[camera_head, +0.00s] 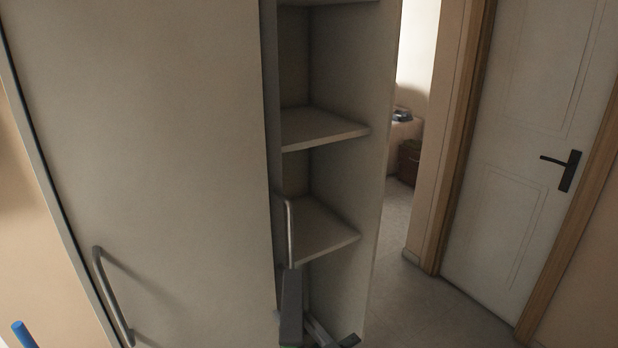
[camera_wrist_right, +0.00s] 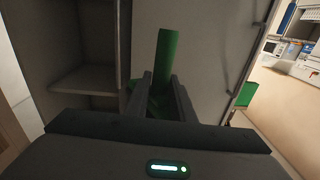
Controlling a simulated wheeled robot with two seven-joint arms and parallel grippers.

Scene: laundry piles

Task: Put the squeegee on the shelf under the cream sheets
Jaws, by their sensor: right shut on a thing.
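In the right wrist view, a green bar-like thing (camera_wrist_right: 166,55), which looks like part of the squeegee, stands up between the fingers of my right gripper (camera_wrist_right: 161,84). The gripper is shut on it. The shelf boards (camera_head: 322,128) and (camera_head: 322,232) look bare. I see no cream sheets in either view. My left gripper is not in view.
A tall closed wardrobe door (camera_head: 150,130) with a bar handle (camera_head: 113,296) fills the left. A second handle (camera_head: 290,232) stands at the shelf column's edge. A white door (camera_head: 520,150) and open floor (camera_head: 430,310) are on the right. A blue rod (camera_head: 24,335) shows bottom left.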

